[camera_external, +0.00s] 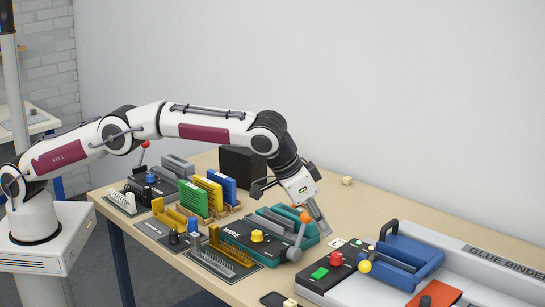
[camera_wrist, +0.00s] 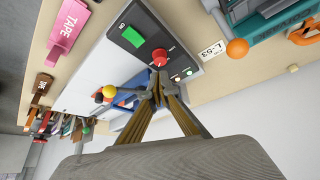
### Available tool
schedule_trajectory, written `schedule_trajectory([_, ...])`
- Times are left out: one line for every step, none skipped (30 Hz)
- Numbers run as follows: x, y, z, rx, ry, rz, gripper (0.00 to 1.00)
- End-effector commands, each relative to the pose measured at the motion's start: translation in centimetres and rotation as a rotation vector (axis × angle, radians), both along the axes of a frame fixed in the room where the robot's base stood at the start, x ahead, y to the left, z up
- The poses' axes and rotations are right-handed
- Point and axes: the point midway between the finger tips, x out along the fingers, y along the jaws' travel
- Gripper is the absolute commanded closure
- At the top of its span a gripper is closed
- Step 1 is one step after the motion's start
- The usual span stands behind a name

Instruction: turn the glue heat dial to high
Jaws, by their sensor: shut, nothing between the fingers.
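The glue binder (camera_external: 490,262) is a long grey machine at the right of the outside view. Its black control panel carries a red dial (camera_external: 336,259) and a green switch (camera_external: 320,273). In the wrist view the red dial (camera_wrist: 160,57) is just beyond my fingertips, beside the green switch (camera_wrist: 132,37) and small lamps. The dial's marks are too small to read. My gripper (camera_external: 325,232) points down near the panel, behind the dial in the outside view. It also shows in the wrist view (camera_wrist: 157,80), shut and empty, with its tips close to the dial; contact cannot be told.
The teal wire machine (camera_external: 270,222) with an orange-tipped lever (camera_external: 305,217) stands close left of my gripper. The binder's yellow-knobbed lever (camera_external: 365,267) and blue clamp (camera_external: 405,262) are close on the right. A pink tape tag (camera_wrist: 68,27) lies at the table edge.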

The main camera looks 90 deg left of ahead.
Motion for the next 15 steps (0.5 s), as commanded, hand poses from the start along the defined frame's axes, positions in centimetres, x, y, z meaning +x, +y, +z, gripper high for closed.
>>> schedule_trajectory([-0.01,-0.01,-0.03,0.0,0.0,0.0,1.0])
schedule_trajectory([-0.01,0.0,-0.03,0.0,0.001,0.0,1.0])
schedule_trajectory([-0.01,-0.01,-0.03,0.0,0.0,0.0,1.0])
schedule_trajectory([0.0,0.0,-0.04,0.0,0.0,0.0,1.0])
schedule_trajectory([0.0,0.0,-0.04,0.0,0.0,0.0,1.0])
schedule_trajectory([0.0,0.0,-0.04,0.0,0.0,0.0,1.0])
schedule_trajectory([0.0,0.0,-0.04,0.0,0.0,0.0,1.0])
schedule_trajectory([0.0,0.0,-0.06,0.0,0.0,0.0,1.0])
schedule_trajectory([0.0,0.01,-0.08,0.0,0.0,0.0,1.0])
schedule_trajectory([0.0,0.01,-0.11,0.0,0.001,0.0,1.0])
schedule_trajectory([-0.01,0.01,-0.16,0.0,0.001,0.0,1.0])
schedule_trajectory([0.01,0.01,-0.25,0.0,0.001,0.0,1.0])
schedule_trajectory([0.01,0.01,-0.31,0.0,0.001,0.0,1.0])
schedule_trajectory([0.01,0.01,-0.42,0.0,0.001,-0.001,1.0])
schedule_trajectory([0.01,0.01,-0.59,0.0,0.001,-0.001,1.0])
